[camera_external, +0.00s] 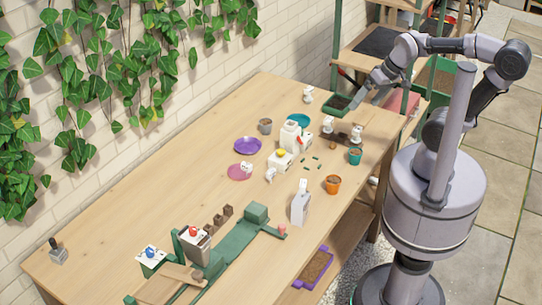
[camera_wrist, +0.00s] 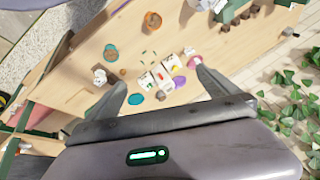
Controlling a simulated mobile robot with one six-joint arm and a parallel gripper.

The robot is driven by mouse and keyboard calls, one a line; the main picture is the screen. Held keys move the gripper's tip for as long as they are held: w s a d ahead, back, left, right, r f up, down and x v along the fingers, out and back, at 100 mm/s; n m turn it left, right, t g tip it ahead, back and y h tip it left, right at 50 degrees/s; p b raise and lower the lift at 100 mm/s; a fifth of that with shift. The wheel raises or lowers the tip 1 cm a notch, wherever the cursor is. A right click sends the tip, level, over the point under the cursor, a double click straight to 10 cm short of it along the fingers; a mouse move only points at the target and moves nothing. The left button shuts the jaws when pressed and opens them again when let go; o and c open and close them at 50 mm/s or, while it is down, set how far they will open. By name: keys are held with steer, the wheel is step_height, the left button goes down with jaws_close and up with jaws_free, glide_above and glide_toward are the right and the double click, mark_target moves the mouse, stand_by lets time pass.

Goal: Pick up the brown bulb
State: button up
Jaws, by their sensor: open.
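The brown bulb (camera_external: 333,146) is a small, round brown thing on the wooden table, beside the teal pot (camera_external: 355,156). In the wrist view a small brown spot (camera_wrist: 122,72) next to the teal pot (camera_wrist: 110,52) looks like it, close to the left finger in the picture. My gripper (camera_external: 362,88) is raised over the table's far right end, apart from the bulb. In the wrist view my gripper (camera_wrist: 160,77) has its fingers wide apart with nothing held between them.
White figures (camera_external: 356,132) stand close to the bulb. An orange pot (camera_external: 333,184), a white bottle (camera_external: 299,208), a white box (camera_external: 281,162), a purple plate (camera_external: 248,146) and a green tray (camera_external: 335,112) are on the table. The table's left part (camera_external: 150,200) has free room.

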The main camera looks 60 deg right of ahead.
steer(key=s, duration=0.1)
steer(key=s+a+f, duration=0.1)
steer(key=s, duration=0.1)
steer(key=shift+a+f+m+t+y, duration=0.15)
steer(key=shift+a+m+t+y, duration=0.1)
steer(key=shift+m+t+y, duration=0.05)
steer(key=c, duration=1)
steer(key=shift+c, duration=0.2)
